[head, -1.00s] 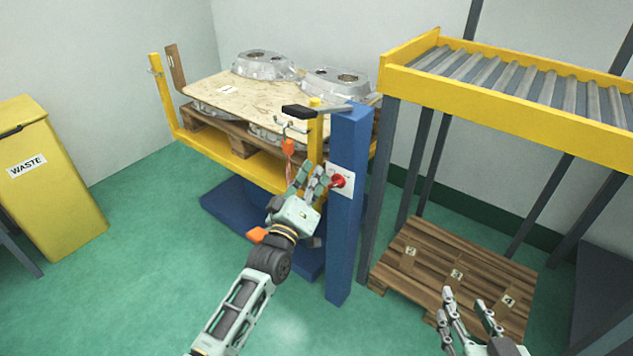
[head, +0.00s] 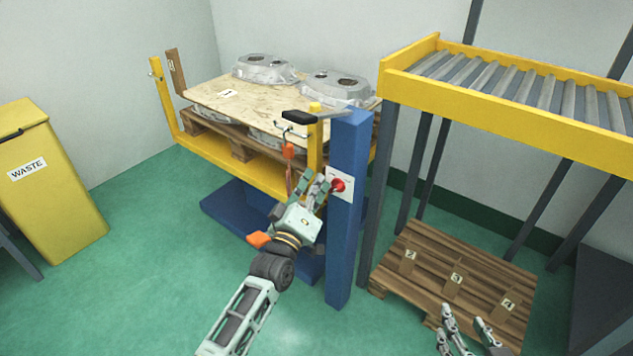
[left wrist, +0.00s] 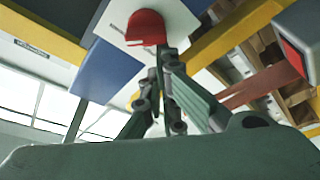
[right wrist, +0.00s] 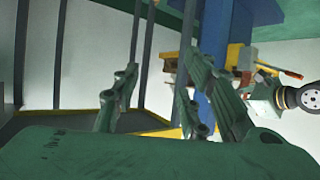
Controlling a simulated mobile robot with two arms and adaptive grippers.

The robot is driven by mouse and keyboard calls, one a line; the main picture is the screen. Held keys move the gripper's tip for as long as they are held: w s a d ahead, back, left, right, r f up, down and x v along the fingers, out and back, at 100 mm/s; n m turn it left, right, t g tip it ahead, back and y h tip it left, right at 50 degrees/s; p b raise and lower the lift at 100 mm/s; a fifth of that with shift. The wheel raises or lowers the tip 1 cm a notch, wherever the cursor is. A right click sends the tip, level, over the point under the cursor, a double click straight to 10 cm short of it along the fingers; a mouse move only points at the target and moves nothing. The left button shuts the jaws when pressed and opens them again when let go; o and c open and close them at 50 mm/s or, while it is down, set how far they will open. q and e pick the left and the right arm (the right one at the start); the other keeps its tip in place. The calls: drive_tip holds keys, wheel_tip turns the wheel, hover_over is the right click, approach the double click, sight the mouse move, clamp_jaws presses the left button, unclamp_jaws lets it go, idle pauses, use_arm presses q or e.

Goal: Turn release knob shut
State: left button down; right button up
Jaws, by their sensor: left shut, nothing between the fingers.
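The red release knob (head: 338,185) sits on a white plate on the blue post (head: 346,235). The knob (left wrist: 147,27) also shows at the top of the left wrist view, in front of its white plate. My left gripper (head: 321,184) is just left of the knob. In the left wrist view its fingertips (left wrist: 167,55) are together, with nothing between them, close below the knob; I cannot tell whether they touch it. My right gripper (head: 464,322) is low at the right, away from the knob. Its fingers (right wrist: 158,80) are spread apart and empty.
A yellow-framed lift holds a wooden board (head: 215,92) with metal castings (head: 265,69). A black-handled lever (head: 300,117) juts out above the knob. A roller conveyor (head: 510,85) stands right, over an empty pallet (head: 450,285). A yellow waste bin (head: 50,190) is far left.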

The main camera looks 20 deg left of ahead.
drive_tip(key=s+d+f+g+h+p, duration=0.1)
drive_tip(key=s+d+f+g+p, duration=0.2)
drive_tip(key=s+g, duration=0.35)
drive_tip(key=s+d+f+g+h+p, duration=0.1)
drive_tip(key=s+d+f+g+p, duration=0.2)
drive_tip(key=s, duration=0.6)
use_arm(q)
drive_tip(key=shift+s+d+f+n+g+p, duration=0.15)
drive_tip(key=shift+f+n+g+p, duration=0.75)
drive_tip(key=shift+n, duration=1.7)
drive_tip(key=shift+d+f+n+g+p, duration=0.3)
drive_tip(key=shift+f+n+g+p, duration=0.6)
drive_tip(key=shift+n, duration=1.7)
drive_tip(key=shift+s+d+f+n+g+p, duration=0.15)
drive_tip(key=shift+f+n+g+p, duration=0.8)
drive_tip(key=shift+n, duration=1.65)
use_arm(e)
wheel_tip(320, 180, down, 23)
drive_tip(key=s, duration=0.2)
drive_tip(key=shift+a+r+g, duration=0.15)
drive_tip(key=shift+a+g, duration=0.2)
drive_tip(key=shift+g, duration=0.1)
use_arm(q)
drive_tip(key=shift+r+t, duration=0.1)
drive_tip(key=shift+t, duration=0.15)
use_arm(e)
drive_tip(key=shift+s, duration=0.2)
